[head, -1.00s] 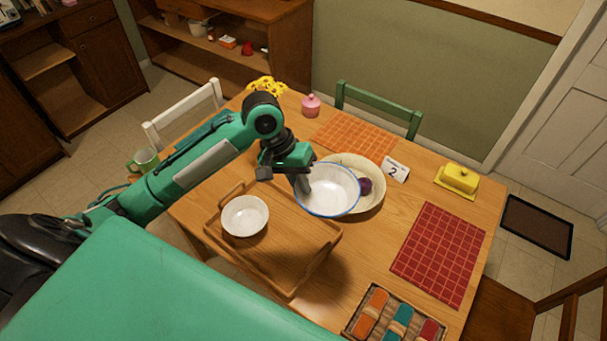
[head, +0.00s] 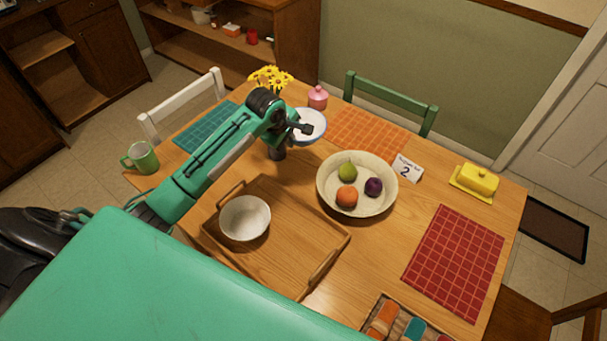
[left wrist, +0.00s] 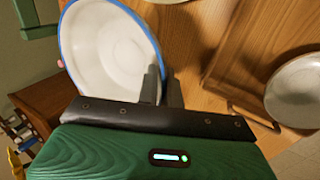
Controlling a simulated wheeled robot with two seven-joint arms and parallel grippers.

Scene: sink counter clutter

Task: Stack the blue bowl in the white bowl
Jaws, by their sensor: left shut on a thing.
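The blue bowl is white inside with a blue rim (head: 311,122); it also shows large and tilted in the left wrist view (left wrist: 105,50). My left gripper (head: 300,128) is shut on its rim and holds it near the far side of the table. In the left wrist view my left gripper (left wrist: 162,88) has its fingers at the bowl's right edge. The white bowl (head: 245,218) stands upright and empty on the wooden tray; its edge shows at the right of the left wrist view (left wrist: 296,92). My right gripper is not in view.
A cream fruit bowl (head: 330,199) holds a pear, an orange fruit and a plum. The wooden tray (head: 285,270) has bare room beside the white bowl. A pink jar (head: 318,97), yellow flowers (head: 270,78) and a green mug (head: 141,158) stand near the table's edges.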

